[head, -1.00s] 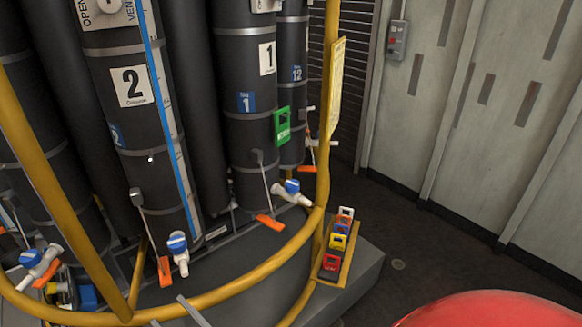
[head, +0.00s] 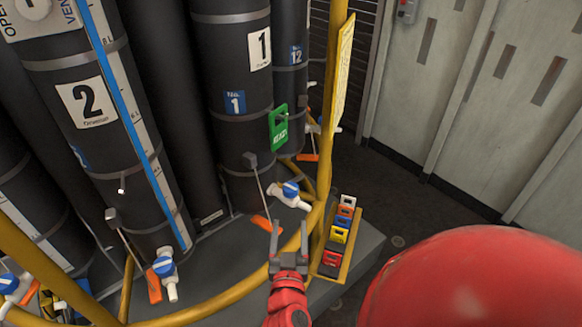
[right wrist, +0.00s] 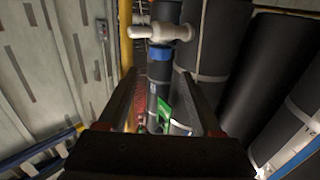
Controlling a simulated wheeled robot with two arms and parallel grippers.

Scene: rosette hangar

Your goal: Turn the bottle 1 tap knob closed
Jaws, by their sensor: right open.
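Bottle 1 (head: 232,135) is a dark upright cylinder marked with a white 1 label and a blue label. Its tap, with a blue knob (head: 290,189) and white spout, sticks out low on its right. My right gripper (head: 289,236) is open and empty, just below and in front of the tap, apart from it in the head view. In the right wrist view a white tap body (right wrist: 160,31) with a blue part under it lies beyond the open fingers (right wrist: 160,88). Whether the fingers touch the knob is not clear. My left gripper is out of view.
A yellow rail (head: 225,293) curves in front of the bottles, close to my right gripper. An orange lever (head: 266,223) sits beside the tap. A yellow rack (head: 328,262) of coloured tags is at the right. Bottle 2 (head: 108,135) stands left with its own tap.

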